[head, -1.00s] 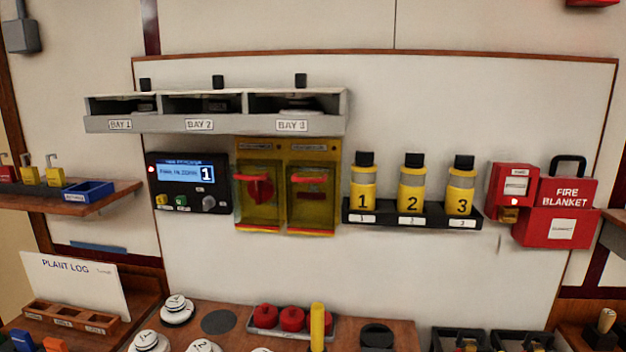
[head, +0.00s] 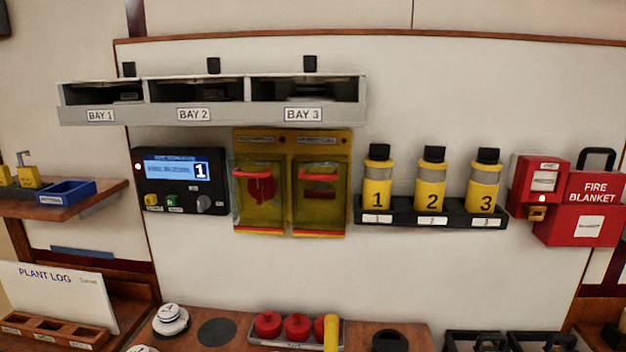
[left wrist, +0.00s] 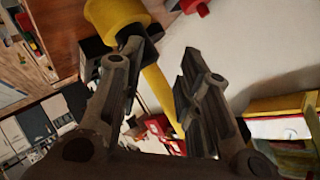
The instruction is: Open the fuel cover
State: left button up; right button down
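Two see-through yellow covers hang side by side on a yellow backing in the head view, both closed. The left cover (head: 246,210) has a red handle bar and a round red knob behind it. The right cover (head: 318,215) has a red handle bar and a red horizontal part behind it. Their small labels are too blurred to read, so I cannot tell which is the fuel cover. My left gripper (left wrist: 160,65) shows in the left wrist view with its fingers apart and nothing gripped. Neither gripper shows in the head view.
Above the covers juts a grey three-bay shelf (head: 215,117). A display panel (head: 180,180) is left of them, a black rack (head: 432,214) of yellow canisters right. Below, a yellow post (head: 331,335) stands by red knobs (head: 298,325). A yellow post (left wrist: 160,95) lies behind my left fingers.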

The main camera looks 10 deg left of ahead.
pick_arm(q)
jog(key=w+r+m+t+h, duration=0.1)
jog(key=w+r+m+h, duration=0.2)
jog(key=r, duration=0.5)
jog(key=w+r+m+t, duration=0.1)
jog(key=w+r+m, duration=0.2)
jog(key=w+r, duration=0.3)
jog(key=m+t+h, duration=0.2)
jog(key=m+h, duration=0.1)
jog(key=m, duration=0.3)
send_near(314, 179)
jog(key=shift+n, duration=0.3)
jog(key=p+x, duration=0.5)
jog(key=x, duration=0.2)
jog(key=shift+w+d+r, duration=0.25)
jog(key=shift+w+d, duration=0.6)
grip_shut()
jog(key=shift+f, duration=0.1)
